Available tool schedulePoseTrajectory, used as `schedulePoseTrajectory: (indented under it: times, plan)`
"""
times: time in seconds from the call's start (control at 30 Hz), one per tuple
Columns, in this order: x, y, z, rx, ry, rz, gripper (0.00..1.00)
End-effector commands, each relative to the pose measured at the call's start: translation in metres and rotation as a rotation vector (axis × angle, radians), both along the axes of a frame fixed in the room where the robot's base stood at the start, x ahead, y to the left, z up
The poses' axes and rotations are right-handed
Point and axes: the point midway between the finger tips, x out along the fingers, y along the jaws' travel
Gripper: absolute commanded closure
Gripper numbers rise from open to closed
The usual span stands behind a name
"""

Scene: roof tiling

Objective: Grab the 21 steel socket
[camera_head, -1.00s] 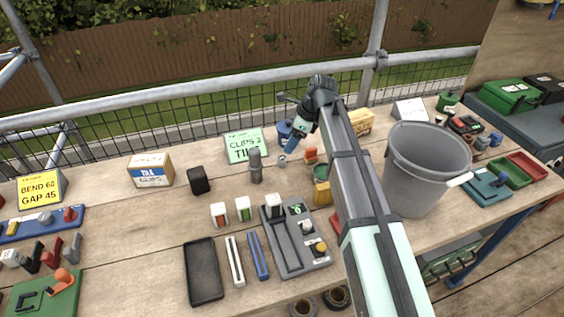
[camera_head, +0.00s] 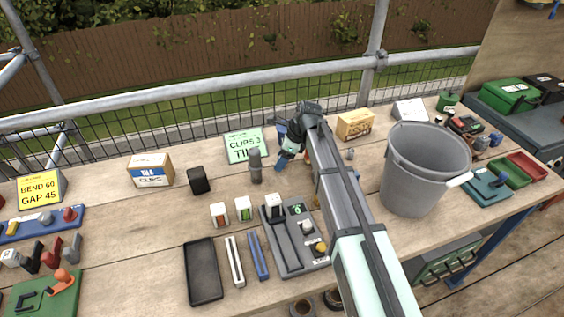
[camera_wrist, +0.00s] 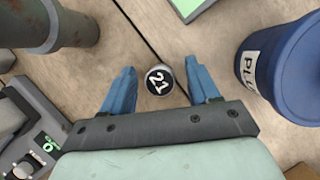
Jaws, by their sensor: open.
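The steel socket (camera_wrist: 159,80) is a small cylinder with a dark top marked 21 in white. In the wrist view it stands on the wooden bench between and a little beyond the blue fingertips of my gripper (camera_wrist: 160,77), seen from above. The fingers are open, with a gap on both sides of the socket; whether they are at its height I cannot tell. In the head view my gripper (camera_head: 282,162) points down near the back of the bench, beside the green clips sign; the socket is hidden there.
A grey cylinder (camera_wrist: 52,22) stands left of the gripper and a blue labelled tub (camera_wrist: 285,60) right of it. A device with a green display (camera_wrist: 35,130) is at lower left. In the head view a grey bucket (camera_head: 418,170) stands to the right.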

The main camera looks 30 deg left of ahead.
Motion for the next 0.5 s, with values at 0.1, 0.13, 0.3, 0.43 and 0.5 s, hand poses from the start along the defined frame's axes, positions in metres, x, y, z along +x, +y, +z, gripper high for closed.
schedulePoseTrajectory:
  times: [0.1,0.13,0.3,0.43,0.5]
  plan:
    - [-0.0002,0.0007,-0.0017,0.0,0.0,0.0,0.4]
    - [-0.0002,0.0006,-0.0016,0.0,0.0,0.0,0.4]
    - [-0.0003,0.0006,-0.0013,0.0,0.0,0.0,0.48]
    - [-0.0003,0.0006,-0.0013,0.0,0.0,0.0,0.61]
    - [-0.0003,0.0005,-0.0012,0.0,0.0,0.0,0.67]
